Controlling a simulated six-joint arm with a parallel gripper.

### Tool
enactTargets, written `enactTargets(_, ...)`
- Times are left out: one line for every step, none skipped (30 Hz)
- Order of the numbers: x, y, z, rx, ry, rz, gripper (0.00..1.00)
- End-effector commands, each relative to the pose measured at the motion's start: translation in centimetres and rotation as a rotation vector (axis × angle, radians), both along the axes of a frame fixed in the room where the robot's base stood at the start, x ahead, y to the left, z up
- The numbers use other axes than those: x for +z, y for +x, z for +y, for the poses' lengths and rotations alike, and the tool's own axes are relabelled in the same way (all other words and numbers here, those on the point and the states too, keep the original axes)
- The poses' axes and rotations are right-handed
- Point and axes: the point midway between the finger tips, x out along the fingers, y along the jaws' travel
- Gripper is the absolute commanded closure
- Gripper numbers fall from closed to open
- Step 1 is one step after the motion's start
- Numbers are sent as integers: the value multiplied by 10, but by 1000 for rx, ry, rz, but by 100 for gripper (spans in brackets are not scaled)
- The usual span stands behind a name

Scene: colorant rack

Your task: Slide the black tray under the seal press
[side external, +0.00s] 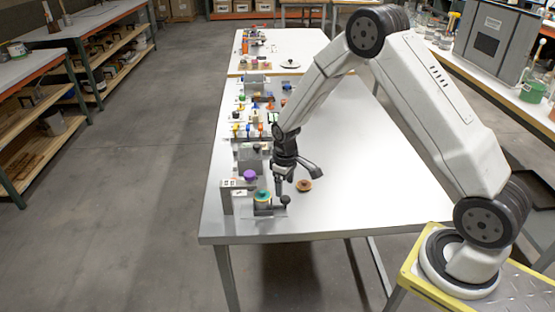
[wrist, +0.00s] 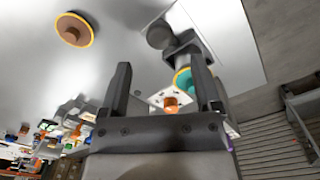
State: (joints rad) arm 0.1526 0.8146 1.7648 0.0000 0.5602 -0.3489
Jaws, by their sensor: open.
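The black tray (side external: 264,211) lies near the front left of the white table, with a black ball handle (side external: 285,200) at its right end. A round teal and yellow piece (side external: 262,195) sits on it. What looks like the seal press (side external: 228,198), a grey block with a purple knob (side external: 250,175), stands just left of the tray. My gripper (side external: 297,182) is open and empty, above and beside the handle. In the wrist view, the ball handle (wrist: 159,36) shows beyond my gripper (wrist: 158,57), and one finger partly hides the tray and teal piece.
A brown round piece (side external: 304,186) lies on the table right of the tray; it also shows in the wrist view (wrist: 73,29). Several small coloured items and grey fixtures line the table's left side further back. The table's right side (side external: 370,150) is mostly clear.

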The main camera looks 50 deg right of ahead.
Motion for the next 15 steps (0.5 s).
enactTargets(7,0,0,0,-1,-2,19)
enactTargets(10,0,0,0,0,-1,19)
enactTargets(14,0,0,0,0,-1,19)
enactTargets(17,0,0,0,0,-1,19)
enactTargets(20,0,0,0,0,-1,19)
enactTargets(23,0,0,0,0,-1,19)
enactTargets(25,0,0,0,0,0,19)
enactTargets(26,0,0,0,0,1,19)
enactTargets(28,0,0,0,0,1,19)
enactTargets(30,0,0,0,0,0,19)
enactTargets(30,0,0,0,0,0,19)
enactTargets(31,0,0,0,0,0,19)
enactTargets(32,0,0,0,0,0,19)
enactTargets(32,0,0,0,0,0,19)
enactTargets(32,0,0,0,0,1,19)
